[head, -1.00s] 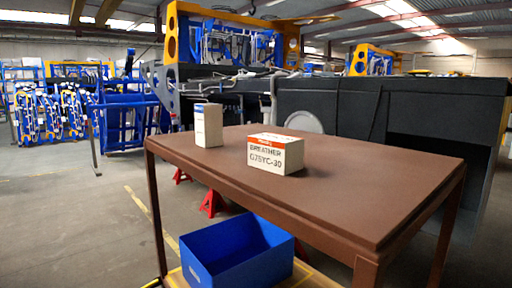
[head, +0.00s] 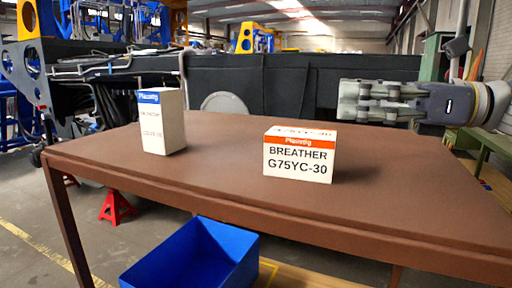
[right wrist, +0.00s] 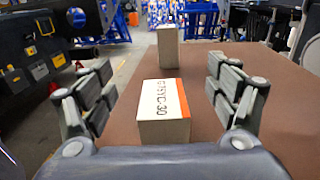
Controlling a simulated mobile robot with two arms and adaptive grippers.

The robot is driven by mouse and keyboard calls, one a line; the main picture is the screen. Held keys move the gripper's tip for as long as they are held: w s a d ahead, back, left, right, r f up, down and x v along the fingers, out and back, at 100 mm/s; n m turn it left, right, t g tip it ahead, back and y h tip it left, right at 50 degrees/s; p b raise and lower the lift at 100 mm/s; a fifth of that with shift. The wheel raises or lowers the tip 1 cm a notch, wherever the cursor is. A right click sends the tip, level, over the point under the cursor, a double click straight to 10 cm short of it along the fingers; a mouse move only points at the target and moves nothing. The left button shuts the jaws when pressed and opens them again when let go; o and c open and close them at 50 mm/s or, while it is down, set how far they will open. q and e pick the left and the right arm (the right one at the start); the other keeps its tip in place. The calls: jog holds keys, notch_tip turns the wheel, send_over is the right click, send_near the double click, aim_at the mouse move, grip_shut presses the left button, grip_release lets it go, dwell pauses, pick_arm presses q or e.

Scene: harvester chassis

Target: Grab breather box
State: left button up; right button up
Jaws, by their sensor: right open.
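The breather box (head: 298,160) is white with an orange band and reads "BREATHER G75YC-30". It sits on the brown table (head: 230,198), right of the middle in the head view. My right gripper (head: 345,101) is open and empty, at the right above the table and apart from the box. In the right wrist view the breather box (right wrist: 163,108) lies ahead, between the spread fingers of the right gripper (right wrist: 160,95), with nothing gripped. My left gripper is not in view.
A taller white box with a blue band (head: 161,121) stands on the table to the left; it also shows farther off in the right wrist view (right wrist: 168,47). A blue bin (head: 195,255) is below the table's front edge. The dark chassis (head: 290,85) is behind the table.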

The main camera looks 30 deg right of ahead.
aim_at(302, 143)
notch_tip(302, 143, down, 3)
jog(key=shift+s+d+f, duration=0.1)
notch_tip(302, 143, down, 4)
jog(key=shift+s+d+f+p, duration=0.1)
jog(key=shift+f+p, duration=0.05)
jog(key=shift+p, duration=0.2)
jog(key=shift+w+f, duration=0.2)
jog(key=shift+p+x, duration=0.85)
jog(key=shift+x, duration=0.4)
jog(key=p+x, duration=0.3)
jog(key=x, duration=0.1)
jog(key=shift+w+a, duration=0.2)
jog(key=shift+a, duration=0.1)
jog(key=shift+w+a+f, duration=0.1)
jog(key=shift+w, duration=0.05)
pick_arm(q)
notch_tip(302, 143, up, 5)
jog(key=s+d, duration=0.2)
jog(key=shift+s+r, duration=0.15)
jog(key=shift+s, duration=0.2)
pick_arm(e)
jog(key=shift+c, duration=0.8)
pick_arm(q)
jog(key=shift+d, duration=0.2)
pick_arm(e)
jog(key=c, duration=1.1)
